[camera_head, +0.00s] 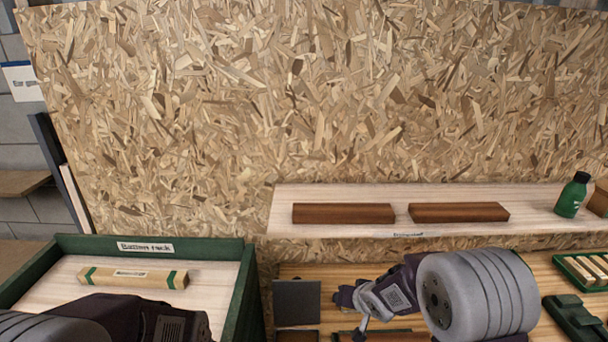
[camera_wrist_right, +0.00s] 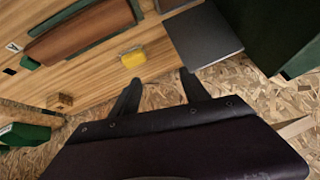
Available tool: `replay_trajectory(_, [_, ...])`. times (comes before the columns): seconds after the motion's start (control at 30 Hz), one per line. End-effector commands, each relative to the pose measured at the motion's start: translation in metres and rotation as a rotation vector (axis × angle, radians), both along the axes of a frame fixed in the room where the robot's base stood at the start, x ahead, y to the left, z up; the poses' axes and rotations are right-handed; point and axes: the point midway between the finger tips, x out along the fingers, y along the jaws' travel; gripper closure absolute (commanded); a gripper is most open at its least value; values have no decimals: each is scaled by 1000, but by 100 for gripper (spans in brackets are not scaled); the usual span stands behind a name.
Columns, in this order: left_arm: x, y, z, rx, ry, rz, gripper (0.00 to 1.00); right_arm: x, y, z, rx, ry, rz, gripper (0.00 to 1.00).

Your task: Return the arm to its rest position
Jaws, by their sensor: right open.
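My right arm reaches in from the right in the head view, and its gripper (camera_head: 350,312) hangs over the wooden bench top (camera_head: 308,271). In the right wrist view the two dark fingers (camera_wrist_right: 158,90) stand apart with nothing between them. A yellow block (camera_wrist_right: 133,58) lies on the bench beyond them, clear of the fingers. My left arm (camera_head: 140,315) shows at the lower left, in front of the green-edged tray; its fingertips cannot be made out.
Two brown wooden bars (camera_head: 343,213) (camera_head: 458,212) and a green bottle (camera_head: 572,195) stand on the pale shelf (camera_head: 300,194). The tray (camera_head: 247,285) holds a pale bar with green bands (camera_head: 133,278). A grey plate (camera_head: 297,302) lies on the bench. Green trays (camera_head: 568,268) are at right.

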Motion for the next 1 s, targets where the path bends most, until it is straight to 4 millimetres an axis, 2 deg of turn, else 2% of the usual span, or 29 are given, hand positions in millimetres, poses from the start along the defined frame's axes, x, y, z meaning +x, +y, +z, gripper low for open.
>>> replay_trajectory(0.03, [0, 0, -24, 0, 0, 0, 64, -9, -12, -12, -11, 1, -32, 46])
replay_trajectory(0.13, [-1, 0, -50, 0, 0, 0, 64, -43, -40, -23, -51, 48, -93, 46])
replay_trajectory(0.2, [-1, 0, -65, 0, 1, 0, 64, -80, -56, -36, -84, 124, -119, 46])
replay_trajectory(0.3, [-1, 0, -71, 0, 1, 0, 64, -139, -64, -51, -116, 269, -104, 46])
replay_trajectory(0.4, [0, 0, -64, 0, 0, 0, 64, -188, -60, -61, -130, 425, -36, 46])
replay_trajectory(0.47, [0, 0, -64, 0, 0, 0, 64, -207, -57, -66, -136, 492, 10, 46])
replay_trajectory(0.57, [0, 0, -64, 0, 0, 0, 64, -218, -56, -67, -156, 532, 84, 46])
replay_trajectory(1.0, [-1, 0, -64, 0, 0, 0, 64, -216, -56, -67, -164, 526, 98, 46])
